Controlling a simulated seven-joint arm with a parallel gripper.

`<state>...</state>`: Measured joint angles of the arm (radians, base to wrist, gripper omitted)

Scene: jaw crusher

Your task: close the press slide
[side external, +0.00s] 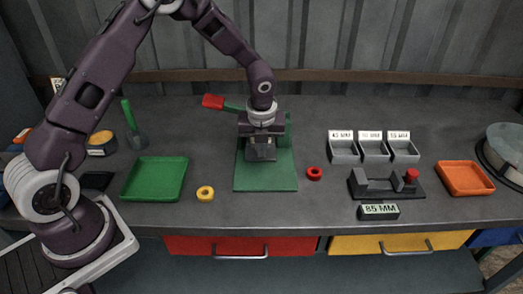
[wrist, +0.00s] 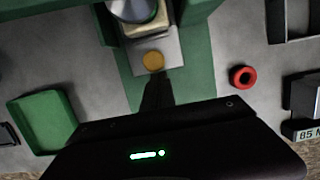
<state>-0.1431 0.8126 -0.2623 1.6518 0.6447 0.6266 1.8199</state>
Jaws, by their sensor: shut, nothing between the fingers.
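The green press stands at the back middle of the bench, with its flat green base (side external: 265,180) in front and a red-handled lever (side external: 213,101) at upper left. In the wrist view a light grey plate, apparently the press slide (wrist: 172,58), sticks out over the green base from under a beige block (wrist: 146,26). An orange round piece (wrist: 153,61) sits on this plate. My gripper (side external: 261,159) is shut and empty, pointing down in front of the press. In the wrist view its fingertips (wrist: 157,77) are close to the orange piece; contact cannot be told. In the side view my gripper hides the slide.
A yellow ring (side external: 205,193) lies left of the base and a red ring (side external: 314,173) right of it. A green tray (side external: 155,179) is at left. At right are grey bins (side external: 374,152), a dark gauge fixture (side external: 386,187) and an orange tray (side external: 466,178).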

